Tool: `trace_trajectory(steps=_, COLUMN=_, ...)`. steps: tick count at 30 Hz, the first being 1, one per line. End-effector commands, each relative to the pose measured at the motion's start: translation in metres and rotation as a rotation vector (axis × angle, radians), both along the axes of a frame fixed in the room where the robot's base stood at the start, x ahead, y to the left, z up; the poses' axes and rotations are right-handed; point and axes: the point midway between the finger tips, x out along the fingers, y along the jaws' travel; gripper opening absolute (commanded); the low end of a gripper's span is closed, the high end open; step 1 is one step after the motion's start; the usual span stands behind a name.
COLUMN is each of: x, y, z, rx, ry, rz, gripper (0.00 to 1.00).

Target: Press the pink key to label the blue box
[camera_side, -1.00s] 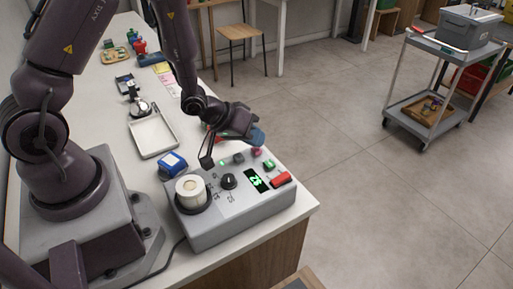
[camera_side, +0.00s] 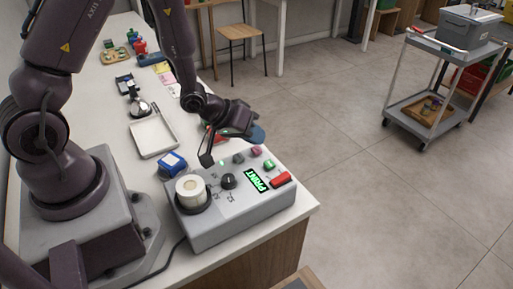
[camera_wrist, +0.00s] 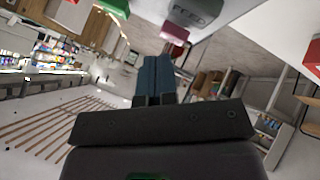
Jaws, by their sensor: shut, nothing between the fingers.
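The pink key (camera_side: 256,151) is on the far edge of the grey label machine (camera_side: 215,232), and it also shows in the wrist view (camera_wrist: 175,34). My gripper (camera_side: 257,136) is shut and empty, with its blue fingertips (camera_wrist: 155,78) just above and beyond the pink key; a small gap shows between them in the side view. The blue box (camera_side: 172,165), with a white patch on top, stands on the counter left of the machine. The machine's green display (camera_side: 256,180) reads PRINT.
The machine also has a grey key (camera_side: 239,158), a green key (camera_side: 269,165), a red bar (camera_side: 281,179), a black knob (camera_side: 229,181) and a white label roll (camera_side: 190,190). A white tray (camera_side: 153,137) lies behind the blue box. A trolley (camera_side: 430,90) stands on the floor.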

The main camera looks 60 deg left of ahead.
Motion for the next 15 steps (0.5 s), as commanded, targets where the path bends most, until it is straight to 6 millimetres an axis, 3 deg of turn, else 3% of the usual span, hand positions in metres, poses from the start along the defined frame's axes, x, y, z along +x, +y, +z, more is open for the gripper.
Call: trace_trajectory(steps=15, x=0.0006, y=0.0003, z=0.0125, rx=0.001, ry=-0.003, rz=0.0, gripper=0.0)
